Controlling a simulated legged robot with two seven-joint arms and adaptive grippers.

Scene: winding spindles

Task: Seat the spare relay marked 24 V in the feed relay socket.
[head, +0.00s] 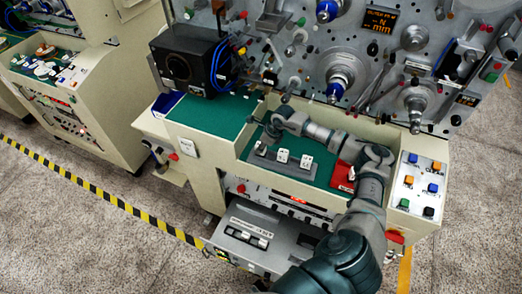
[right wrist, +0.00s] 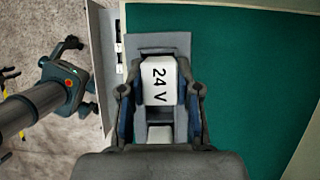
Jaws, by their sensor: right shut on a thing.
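The white relay marked 24 V (right wrist: 159,82) is between the fingers of my right gripper (right wrist: 160,92), which is shut on it. It is over one end of a grey rack (right wrist: 183,42); I cannot tell whether its base is clear of the rack. In the head view my right gripper (head: 268,136) is at the rack's left end, and two white relays (head: 283,155) (head: 306,161) stand farther right on the rack (head: 285,169). My left gripper (right wrist: 74,76) shows at the left of the right wrist view, fingers apart and empty. I cannot make out the feed relay socket for certain.
Green mat (head: 208,112) covers the bench around the rack. A red object (head: 343,176) lies to the right. A black box (head: 188,60) with blue cables stands at the back left. A grey unit with labelled white parts (head: 248,238) juts out below the bench front.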

